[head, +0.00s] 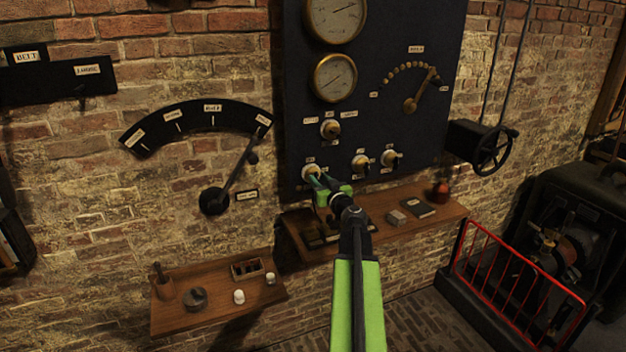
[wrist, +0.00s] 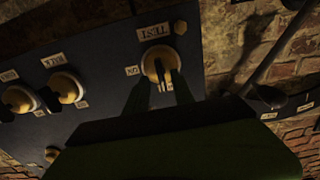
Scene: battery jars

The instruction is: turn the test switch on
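The test switch (wrist: 153,60) is a round brass knob with a dark lever, under an upside-down TEST label (wrist: 155,32) in the wrist view. In the head view it is the lower-left switch (head: 310,171) on the dark panel. My gripper (head: 318,182) is right at it. In the wrist view my gripper's two fingers (wrist: 160,82) are apart, with the lever between or just beyond their tips. I cannot tell whether they touch it. An ON label (wrist: 132,71) sits beside the knob. The fingers partly hide the lever, so its setting is unclear.
Two similar switches (head: 360,164) (head: 390,159) stand to the right, and another (head: 330,129) above. A wooden shelf (head: 440,208) with small objects lies below the panel. A large lever (head: 235,178) with a curved scale is on the brick wall at left.

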